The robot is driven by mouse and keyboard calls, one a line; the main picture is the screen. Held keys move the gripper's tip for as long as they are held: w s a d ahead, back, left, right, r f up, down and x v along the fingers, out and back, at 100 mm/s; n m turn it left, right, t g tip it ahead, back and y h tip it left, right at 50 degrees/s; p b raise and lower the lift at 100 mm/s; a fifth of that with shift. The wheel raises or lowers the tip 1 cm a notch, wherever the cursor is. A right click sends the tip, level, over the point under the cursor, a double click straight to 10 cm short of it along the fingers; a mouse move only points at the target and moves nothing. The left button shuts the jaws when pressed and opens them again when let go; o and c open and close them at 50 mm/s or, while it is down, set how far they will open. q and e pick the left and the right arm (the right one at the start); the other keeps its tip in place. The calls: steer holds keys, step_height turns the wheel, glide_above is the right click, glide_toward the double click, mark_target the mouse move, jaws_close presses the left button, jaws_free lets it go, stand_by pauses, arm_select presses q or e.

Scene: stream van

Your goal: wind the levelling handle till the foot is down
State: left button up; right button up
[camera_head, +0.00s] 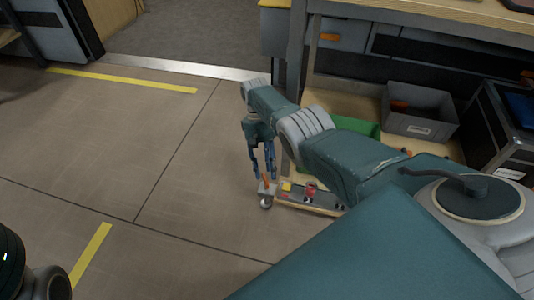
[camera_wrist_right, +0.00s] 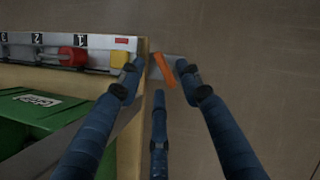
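The levelling handle is a small orange bar (camera_wrist_right: 165,70) on a grey bracket at the corner of a low wooden-edged unit. It also shows in the head view as a small orange piece (camera_head: 266,182) by my right fingertips. My right gripper (camera_head: 262,174) points down at that corner. In the right wrist view its blue fingers (camera_wrist_right: 160,80) are spread, with the orange bar between the two outer fingertips; contact cannot be told. A small round grey part (camera_head: 266,203), perhaps the foot, shows below the bracket; its height above the floor is unclear. My left gripper is not in view.
A green crate (camera_head: 352,126) and a grey bin (camera_head: 418,111) stand behind my right arm. The tiled floor (camera_head: 160,150) to the left is clear.

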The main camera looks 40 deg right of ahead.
steer(key=v, duration=0.4)
steer(key=shift+r, duration=0.15)
steer(key=shift+w, duration=0.1)
